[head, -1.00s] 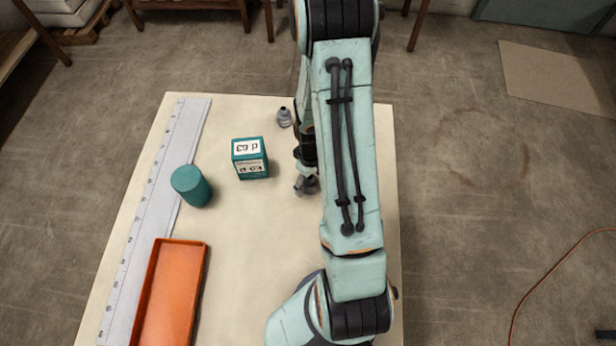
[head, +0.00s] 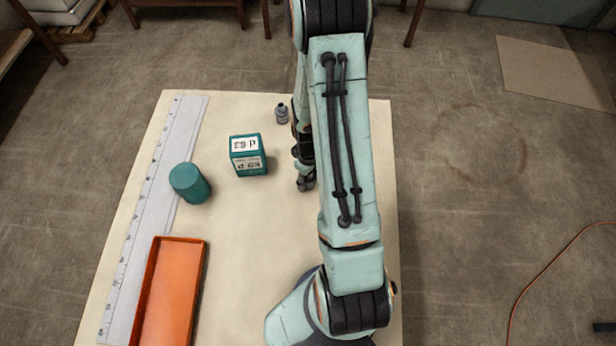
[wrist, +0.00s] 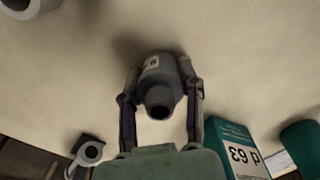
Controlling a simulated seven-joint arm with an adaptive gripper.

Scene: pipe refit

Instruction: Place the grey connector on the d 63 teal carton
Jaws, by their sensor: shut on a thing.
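The grey connector (wrist: 162,82) is between the two fingers of my gripper (wrist: 160,98) in the wrist view, with a pale label on its side and its round open end facing the camera. My gripper is shut on it. In the head view my gripper (head: 306,183) is right of the d 63 teal carton and partly hidden by my arm; I cannot make out the connector clearly there. The d 63 teal carton (head: 248,155) stands upright on the table with white labels. It also shows at the lower right of the wrist view (wrist: 229,143). Its top looks bare.
A teal cylinder (head: 190,184) stands left of the carton. A small grey fitting (head: 282,113) stands behind it to the right. An orange tray (head: 204,265) and a long ruler (head: 138,230) lie at the left. Another grey round part (wrist: 32,8) shows in the wrist view.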

